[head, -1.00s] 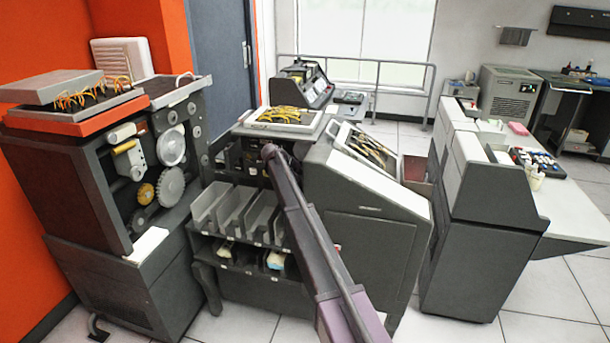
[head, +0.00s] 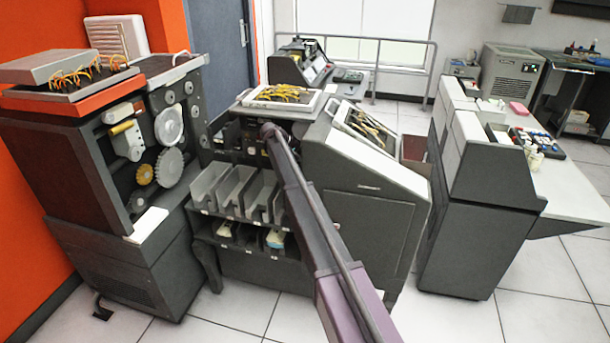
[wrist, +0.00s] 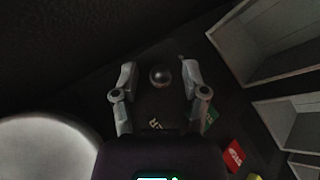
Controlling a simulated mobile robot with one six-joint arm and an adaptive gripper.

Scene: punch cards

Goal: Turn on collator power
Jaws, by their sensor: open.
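The collator (head: 365,215) is the dark grey machine in the middle of the head view, with a row of light grey card pockets (head: 235,190) on its front. My arm reaches to the recess above these pockets; my gripper's fingers cannot be made out there. In the wrist view my gripper (wrist: 160,82) is open, its two fingers apart. A small dark round knob (wrist: 160,75) shows between the fingertips; whether they touch it is not clear.
Pale pocket walls (wrist: 275,35) are close on the right in the wrist view. A large pale round shape (wrist: 45,150) fills the lower left. A machine with gears (head: 75,160) stands left, and a grey cabinet (head: 475,220) right. The tiled floor in front is clear.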

